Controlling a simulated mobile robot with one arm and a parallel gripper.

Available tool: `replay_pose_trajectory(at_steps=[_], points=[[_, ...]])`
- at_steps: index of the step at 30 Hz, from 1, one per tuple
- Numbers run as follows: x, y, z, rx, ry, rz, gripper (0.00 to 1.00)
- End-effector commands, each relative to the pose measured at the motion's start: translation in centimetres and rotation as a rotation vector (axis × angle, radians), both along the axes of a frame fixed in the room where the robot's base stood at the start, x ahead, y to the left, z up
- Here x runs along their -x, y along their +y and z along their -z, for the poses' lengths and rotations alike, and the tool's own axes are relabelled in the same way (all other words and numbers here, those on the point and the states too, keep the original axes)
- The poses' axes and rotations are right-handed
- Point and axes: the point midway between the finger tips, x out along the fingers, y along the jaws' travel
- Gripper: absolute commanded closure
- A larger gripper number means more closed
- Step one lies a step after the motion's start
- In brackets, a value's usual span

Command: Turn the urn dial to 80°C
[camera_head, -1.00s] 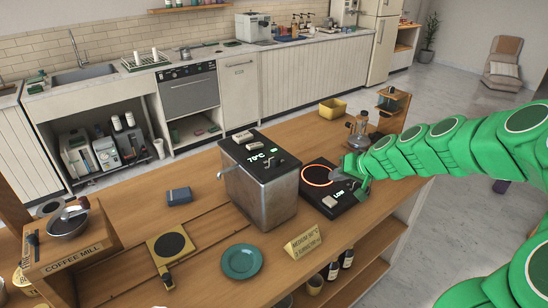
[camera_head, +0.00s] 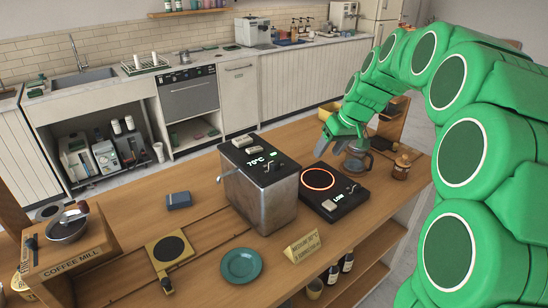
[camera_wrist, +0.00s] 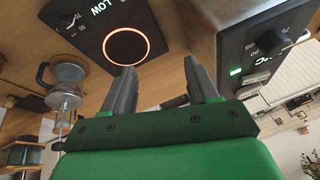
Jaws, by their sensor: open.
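The urn (camera_head: 262,197) is a metal box on the wooden counter. Its black top panel shows a lit 70°C readout (camera_head: 262,161). The urn dial (camera_wrist: 272,42) is a dark knob beside printed temperature marks, at the upper right of the wrist view. My gripper (camera_wrist: 162,85) is open, with nothing between its two grey fingers. In the head view my gripper (camera_head: 333,132) is up behind the hot plate, to the right of the urn and apart from it.
A black hot plate (camera_head: 345,193) with a glowing red ring and a LOW readout stands just right of the urn. A glass carafe (camera_head: 357,160) and a jar (camera_head: 402,168) stand behind it. A card sign (camera_head: 302,247) and a teal plate (camera_head: 241,265) are in front.

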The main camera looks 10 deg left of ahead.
Motion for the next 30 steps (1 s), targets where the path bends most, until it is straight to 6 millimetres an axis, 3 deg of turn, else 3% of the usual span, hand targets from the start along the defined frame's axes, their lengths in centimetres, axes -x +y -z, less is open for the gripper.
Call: replay_pose_trajectory(at_steps=[6, 12, 15, 23, 30], points=[[1.6, 6.4, -4.6, 0.181, 0.042, -0.201, 0.41], [4.7, 12.1, -6.9, 0.317, 0.091, -0.357, 0.41], [5.8, 13.9, -7.5, 0.357, 0.103, -0.403, 0.41], [6.6, 14.9, -7.4, 0.382, 0.115, -0.433, 0.41], [6.6, 14.8, -5.4, 0.382, 0.118, -0.431, 0.41]])
